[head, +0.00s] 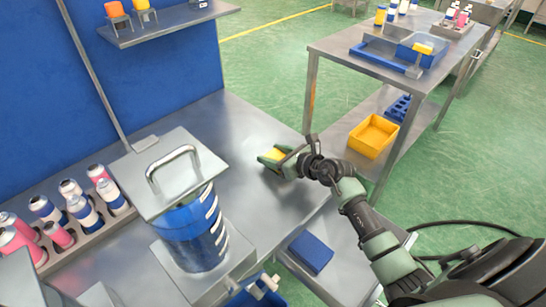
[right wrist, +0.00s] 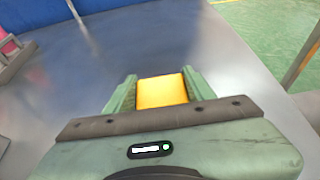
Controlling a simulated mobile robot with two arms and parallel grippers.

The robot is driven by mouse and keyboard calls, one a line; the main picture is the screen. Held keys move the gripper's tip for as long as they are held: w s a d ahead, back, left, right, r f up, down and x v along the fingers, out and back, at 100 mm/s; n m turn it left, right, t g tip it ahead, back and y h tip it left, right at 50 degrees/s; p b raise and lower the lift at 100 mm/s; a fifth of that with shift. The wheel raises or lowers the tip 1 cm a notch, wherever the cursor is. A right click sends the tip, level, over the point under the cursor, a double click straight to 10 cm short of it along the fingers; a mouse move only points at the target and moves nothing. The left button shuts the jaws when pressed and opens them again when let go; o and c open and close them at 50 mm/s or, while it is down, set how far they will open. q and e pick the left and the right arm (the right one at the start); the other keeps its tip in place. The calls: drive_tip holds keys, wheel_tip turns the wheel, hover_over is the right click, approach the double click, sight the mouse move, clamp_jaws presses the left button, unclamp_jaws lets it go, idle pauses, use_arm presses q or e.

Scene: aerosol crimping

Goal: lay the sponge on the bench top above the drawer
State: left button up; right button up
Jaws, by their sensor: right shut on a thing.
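The yellow sponge (head: 274,154) is between the fingers of my right gripper (head: 281,161), over the right part of the grey metal bench top (head: 240,125). In the right wrist view the sponge (right wrist: 162,91) sits squarely between both green fingers, and the gripper (right wrist: 160,90) is shut on it. The sponge is at or just above the bench surface; I cannot tell whether it touches. An open grey drawer or low tray (head: 345,262) with a blue block (head: 311,252) shows below the bench's front edge. My left gripper is not in view.
A crimping machine with a blue cylinder (head: 190,232) and metal top plate (head: 168,172) stands left of the sponge. A rack of cans (head: 75,229) is at far left. A side table (head: 340,45) with a yellow bin (head: 373,136) stands right. Bench space behind the sponge is clear.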

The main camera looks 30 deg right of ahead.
drive_tip(key=shift+f, duration=0.4)
drive_tip(key=shift+f, duration=0.1)
drive_tip(key=o, duration=1.3)
drive_tip(key=v, duration=1.2)
